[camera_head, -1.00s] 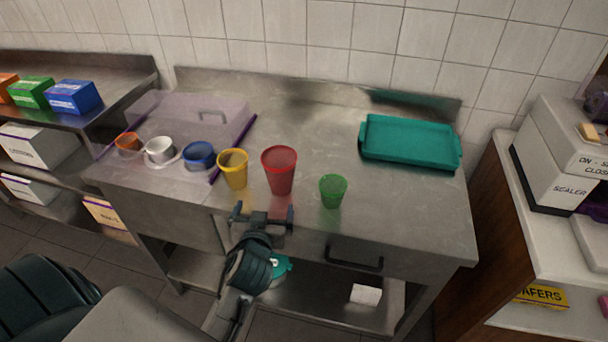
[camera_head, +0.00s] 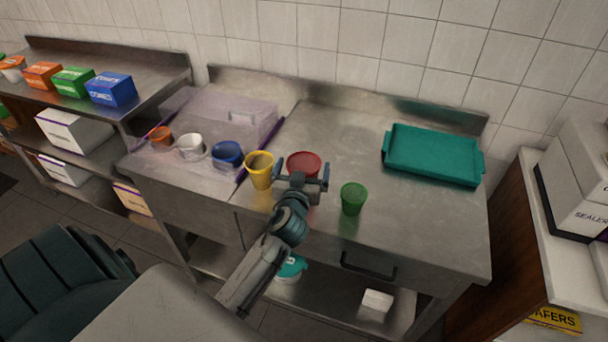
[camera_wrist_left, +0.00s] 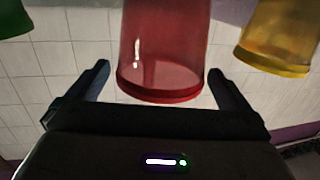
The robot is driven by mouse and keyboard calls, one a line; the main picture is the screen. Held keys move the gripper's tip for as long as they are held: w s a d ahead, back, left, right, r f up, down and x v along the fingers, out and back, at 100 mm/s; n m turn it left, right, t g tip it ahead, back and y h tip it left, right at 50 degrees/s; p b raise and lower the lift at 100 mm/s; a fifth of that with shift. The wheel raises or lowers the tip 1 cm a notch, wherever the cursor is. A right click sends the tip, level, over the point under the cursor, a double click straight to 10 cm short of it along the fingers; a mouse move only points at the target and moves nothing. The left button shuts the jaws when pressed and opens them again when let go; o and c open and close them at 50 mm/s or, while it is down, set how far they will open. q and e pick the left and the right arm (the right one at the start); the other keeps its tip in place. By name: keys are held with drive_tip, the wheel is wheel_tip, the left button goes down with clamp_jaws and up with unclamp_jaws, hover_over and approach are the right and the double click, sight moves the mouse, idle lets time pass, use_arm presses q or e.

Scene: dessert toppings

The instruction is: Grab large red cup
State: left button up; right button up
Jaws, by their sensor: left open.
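The large red cup (camera_head: 304,163) stands upright on the steel counter between a yellow cup and a green cup. In the head view my left gripper covers its lower part. My left gripper (camera_head: 301,176) is open right in front of the cup. My right gripper does not show.
The yellow cup (camera_head: 259,171) is close on the left and the green cup (camera_head: 353,199) on the right. A teal tray (camera_head: 432,156) lies at the back right. The counter behind the red cup is clear.

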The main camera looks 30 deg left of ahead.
use_arm(q)
drive_tip(key=shift+x, duration=1.1)
drive_tip(key=shift+s+f, duration=0.1)
drive_tip(key=shift+c, duration=0.2)
drive_tip(key=c, duration=1.1)
